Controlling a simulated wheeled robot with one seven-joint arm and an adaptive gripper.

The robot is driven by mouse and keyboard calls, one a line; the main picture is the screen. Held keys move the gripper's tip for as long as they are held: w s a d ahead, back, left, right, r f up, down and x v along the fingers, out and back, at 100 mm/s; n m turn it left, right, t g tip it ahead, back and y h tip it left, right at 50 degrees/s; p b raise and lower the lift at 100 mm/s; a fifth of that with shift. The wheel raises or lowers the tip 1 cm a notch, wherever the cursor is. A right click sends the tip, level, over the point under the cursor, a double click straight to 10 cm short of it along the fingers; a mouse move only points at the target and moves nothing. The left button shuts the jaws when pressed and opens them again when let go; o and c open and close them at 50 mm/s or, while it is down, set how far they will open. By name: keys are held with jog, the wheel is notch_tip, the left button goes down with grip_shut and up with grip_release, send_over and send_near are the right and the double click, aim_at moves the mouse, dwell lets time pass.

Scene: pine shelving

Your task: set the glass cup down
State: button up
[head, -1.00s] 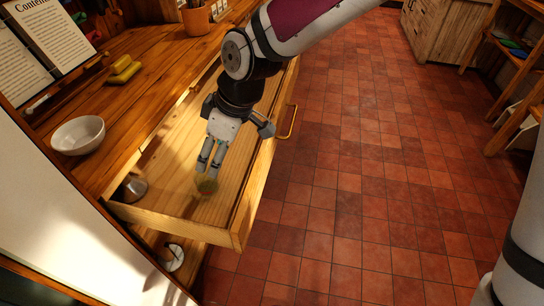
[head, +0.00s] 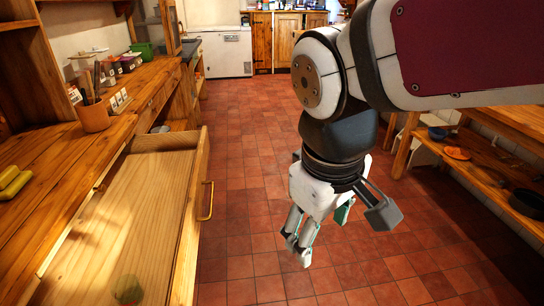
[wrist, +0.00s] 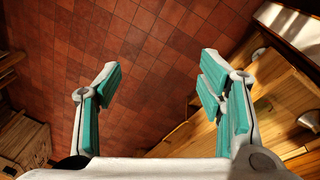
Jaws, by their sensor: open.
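The glass cup (head: 127,290) is clear and greenish, and it sits on the bottom of the open drawer (head: 132,200) near the lower edge of the head view. Its lower part is cut off by the frame, so I cannot tell how upright it stands. My gripper (head: 299,250) hangs empty over the tiled floor, to the right of the drawer and apart from the cup. In the wrist view my gripper (wrist: 160,75) has its two green-padded fingers wide apart with only floor between them. I cannot make out the cup in the wrist view.
The wooden counter (head: 40,150) runs along the left, with a terracotta pot (head: 93,116) and yellow sponges (head: 13,182). The drawer's brass handle (head: 207,200) sticks out over the floor. Low shelves (head: 480,150) stand at the right. The tiled floor (head: 250,150) between is clear.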

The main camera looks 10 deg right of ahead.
jog(key=s+d+m+y, duration=0.1)
jog(key=s+d+m, duration=0.3)
jog(key=s, duration=0.6)
jog(key=shift+s+d+r+m, duration=0.15)
jog(key=shift+d+r+m, duration=0.05)
jog(key=shift+d+m, duration=0.2)
notch_tip(320, 180, up, 14)
jog(key=t+p, duration=0.2)
jog(key=p, duration=1)
jog(key=shift+d+f, duration=0.2)
